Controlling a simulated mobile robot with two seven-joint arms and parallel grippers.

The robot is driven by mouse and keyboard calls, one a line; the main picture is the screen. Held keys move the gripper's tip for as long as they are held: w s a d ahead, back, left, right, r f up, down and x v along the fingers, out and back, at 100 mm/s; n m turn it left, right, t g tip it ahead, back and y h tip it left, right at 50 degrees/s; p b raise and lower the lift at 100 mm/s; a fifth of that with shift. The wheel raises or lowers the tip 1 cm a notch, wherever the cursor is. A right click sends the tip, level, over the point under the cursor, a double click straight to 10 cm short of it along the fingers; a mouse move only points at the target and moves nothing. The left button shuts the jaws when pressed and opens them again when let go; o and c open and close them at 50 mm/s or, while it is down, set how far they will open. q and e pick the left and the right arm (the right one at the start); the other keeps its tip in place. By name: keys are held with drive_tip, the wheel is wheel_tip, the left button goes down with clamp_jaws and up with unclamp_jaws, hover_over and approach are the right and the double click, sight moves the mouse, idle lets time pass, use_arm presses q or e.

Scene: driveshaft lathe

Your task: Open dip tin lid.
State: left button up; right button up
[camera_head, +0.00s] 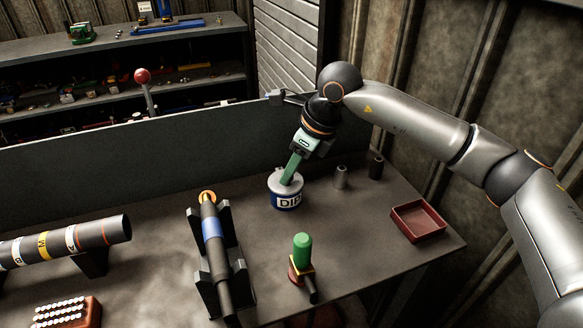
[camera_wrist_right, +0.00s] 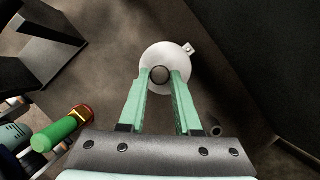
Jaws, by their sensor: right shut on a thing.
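The dip tin (camera_head: 287,199) is a short round can with a blue band and white letters reading "DI", standing on the bench. Its pale lid (camera_wrist_right: 166,53) is on top in the right wrist view, with a dark round knob (camera_wrist_right: 160,75) in the middle and a small tab at its edge. My right gripper (camera_head: 288,180) reaches down to the tin from above. Its green fingers (camera_wrist_right: 160,80) are shut on the knob, one on each side. From these views I cannot tell whether the lid is raised off the tin. My left gripper is not in view.
A dark shaft on a stand (camera_head: 213,240) is left of the tin. A green-handled tool (camera_head: 302,250) stands in front. Two small cylinders (camera_head: 341,177) and a red tray (camera_head: 418,219) are to the right. A grey panel (camera_head: 120,165) runs behind the bench.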

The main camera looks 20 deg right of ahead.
clamp_jaws()
idle(0.8)
